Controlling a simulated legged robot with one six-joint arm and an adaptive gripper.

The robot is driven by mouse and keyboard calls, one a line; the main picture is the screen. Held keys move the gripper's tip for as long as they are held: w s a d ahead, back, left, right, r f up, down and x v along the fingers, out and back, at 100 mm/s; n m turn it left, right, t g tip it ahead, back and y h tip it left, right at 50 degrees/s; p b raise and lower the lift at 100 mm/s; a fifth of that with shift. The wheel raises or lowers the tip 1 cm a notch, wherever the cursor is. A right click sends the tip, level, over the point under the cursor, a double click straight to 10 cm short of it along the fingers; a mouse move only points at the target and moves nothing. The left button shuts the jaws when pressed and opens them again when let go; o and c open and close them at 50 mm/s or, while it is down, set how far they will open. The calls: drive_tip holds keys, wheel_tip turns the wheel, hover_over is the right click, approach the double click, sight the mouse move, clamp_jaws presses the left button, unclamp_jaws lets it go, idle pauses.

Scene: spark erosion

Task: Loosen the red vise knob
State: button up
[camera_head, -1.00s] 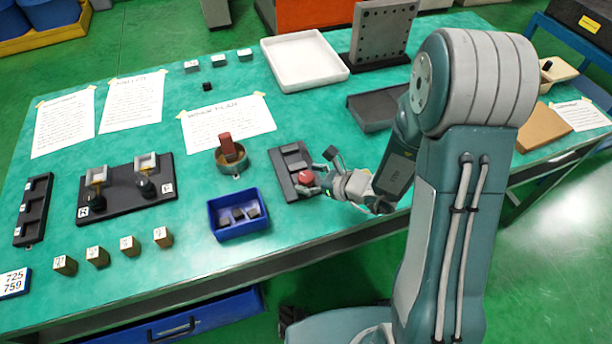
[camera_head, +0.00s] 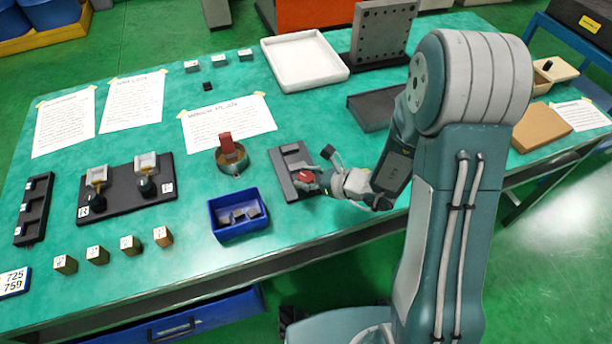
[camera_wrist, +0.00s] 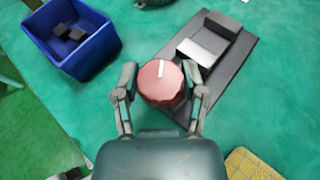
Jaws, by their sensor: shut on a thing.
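The red vise knob (camera_wrist: 160,84) is round with a white line on its top, near vertical in the wrist view. It sits at the near end of the dark grey vise (camera_wrist: 222,62), which has a lighter grey jaw block. My gripper (camera_wrist: 160,92) is shut on the knob, one finger on each side. In the head view the knob (camera_head: 305,177) shows partly behind my gripper (camera_head: 310,180), at the front end of the vise plate (camera_head: 284,158).
A blue bin (camera_head: 238,215) with dark blocks stands left of the vise. A dark tray (camera_head: 374,110) lies behind my arm. The table's front edge is close to my gripper.

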drive_tip(key=n+g+y, duration=0.1)
drive_tip(key=n+g, duration=0.2)
drive_tip(key=shift+w+n+g+y, duration=0.15)
drive_tip(key=shift+n+g+y, duration=0.15)
drive_tip(key=shift+g+y, duration=0.1)
drive_tip(key=n+g, duration=0.4)
drive_tip(key=g, duration=0.1)
drive_tip(key=shift+n, duration=0.3)
drive_tip(key=n+g, duration=0.3)
drive_tip(key=g, duration=0.1)
drive_tip(key=shift+n+h, duration=0.3)
drive_tip(key=shift+h, duration=0.1)
drive_tip(key=n+g+h, duration=0.2)
drive_tip(key=n+g, duration=0.1)
drive_tip(key=shift+n+g+h, duration=0.3)
drive_tip(key=shift+g, duration=0.1)
drive_tip(key=n+g+h, duration=0.2)
drive_tip(key=n+h, duration=0.1)
drive_tip(key=n+g+h, duration=0.1)
drive_tip(key=n+h, duration=0.3)
drive_tip(key=shift+a+g, duration=0.1)
drive_tip(key=shift+g, duration=0.3)
drive_tip(key=n+h, duration=0.3)
drive_tip(key=h, duration=0.1)
drive_tip(key=shift+n, duration=0.4)
drive_tip(key=shift+n+t+h, duration=0.5)
drive_tip(key=shift+n+h, duration=1.1)
drive_tip(key=shift+h, duration=0.4)
